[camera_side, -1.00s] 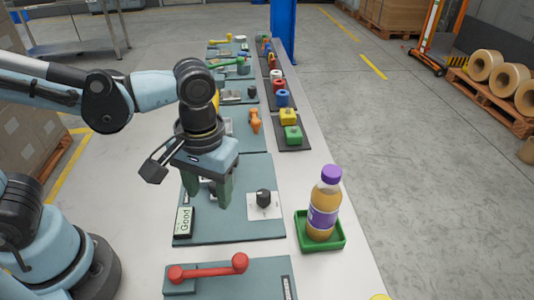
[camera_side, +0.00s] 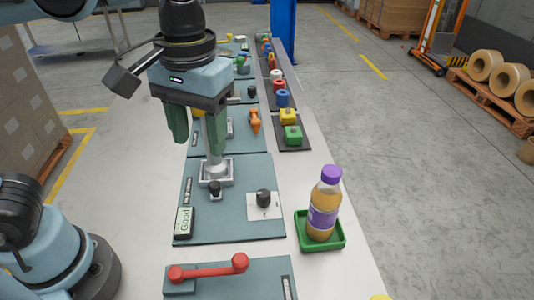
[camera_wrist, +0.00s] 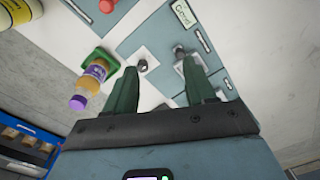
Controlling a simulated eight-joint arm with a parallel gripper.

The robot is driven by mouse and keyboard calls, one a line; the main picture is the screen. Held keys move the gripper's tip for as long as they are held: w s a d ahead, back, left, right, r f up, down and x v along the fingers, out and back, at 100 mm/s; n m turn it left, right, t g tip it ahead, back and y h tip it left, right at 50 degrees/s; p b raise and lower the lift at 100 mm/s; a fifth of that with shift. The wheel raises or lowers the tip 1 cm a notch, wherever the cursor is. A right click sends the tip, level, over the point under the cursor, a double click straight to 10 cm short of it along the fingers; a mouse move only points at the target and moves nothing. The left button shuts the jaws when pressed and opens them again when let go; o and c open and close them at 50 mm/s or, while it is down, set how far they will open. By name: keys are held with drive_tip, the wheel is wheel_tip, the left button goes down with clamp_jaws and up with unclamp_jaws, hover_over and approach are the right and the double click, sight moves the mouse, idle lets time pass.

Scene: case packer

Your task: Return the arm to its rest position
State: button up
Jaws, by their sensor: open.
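My gripper (camera_side: 198,146) hangs in the air above the bench in the side view, fingers pointing down. Its two green fingers are apart with nothing between them. In the wrist view, my gripper (camera_wrist: 160,66) also shows spread, empty fingers. Below it is a teal panel (camera_side: 235,228) with a grey lever on a square base (camera_side: 215,178), a black knob (camera_side: 263,197) on a white plate and a small display reading "Good" (camera_side: 184,222). Most of my arm lies outside the side view.
A bottle with a purple cap (camera_side: 324,205) stands upright in a green tray (camera_side: 321,243) to the right. A red handle (camera_side: 208,268) is on the nearest panel. The air around my gripper looks clear.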

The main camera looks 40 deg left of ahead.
drive_tip(key=w+a+f+m+t, duration=0.1)
drive_tip(key=w+a+f+t, duration=0.1)
drive_tip(key=a, duration=0.4)
drive_tip(key=w+a+f+m+t, duration=0.2)
drive_tip(key=a+f+t, duration=0.3)
drive_tip(key=f, duration=0.1)
drive_tip(key=shift+w+a+f, duration=0.2)
drive_tip(key=shift+w+a, duration=0.05)
drive_tip(key=shift+a, duration=0.15)
idle(1.3)
